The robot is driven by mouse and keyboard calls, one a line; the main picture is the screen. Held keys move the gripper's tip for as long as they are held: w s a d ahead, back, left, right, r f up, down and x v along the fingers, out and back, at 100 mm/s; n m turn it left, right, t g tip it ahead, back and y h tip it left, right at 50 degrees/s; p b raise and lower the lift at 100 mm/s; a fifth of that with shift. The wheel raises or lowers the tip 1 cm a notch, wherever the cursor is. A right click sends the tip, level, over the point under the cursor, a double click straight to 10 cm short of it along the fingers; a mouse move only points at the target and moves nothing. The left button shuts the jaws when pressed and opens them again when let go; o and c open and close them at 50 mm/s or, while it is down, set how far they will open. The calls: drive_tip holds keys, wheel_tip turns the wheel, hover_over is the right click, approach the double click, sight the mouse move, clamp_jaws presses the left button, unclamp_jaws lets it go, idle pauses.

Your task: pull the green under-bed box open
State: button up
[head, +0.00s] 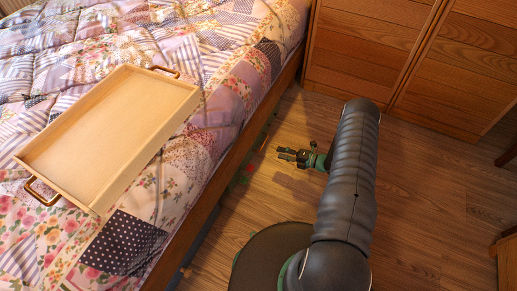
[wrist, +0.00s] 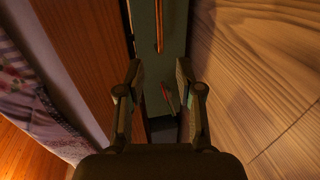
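The green under-bed box shows in the wrist view as a dark green front panel (wrist: 173,40) below the wooden bed rail (wrist: 85,50). An orange-brown bar handle (wrist: 158,28) runs along the panel. In the head view only a thin greenish strip shows beside the bed rail (head: 225,172); the rest is hidden under the bed. My gripper (head: 284,154) is low over the floor, its fingers toward the bed side.
A wooden tray (head: 105,135) with two handles lies on the patchwork quilt (head: 215,60). Wooden cabinets (head: 400,55) stand at the back. The wood floor (head: 420,190) right of my arm is mostly clear. A small reddish thing (wrist: 166,93) shows between the fingers' bases, unclear.

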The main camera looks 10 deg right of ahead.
sight(261, 148)
drive_tip(key=x, duration=1.1)
clamp_jaws()
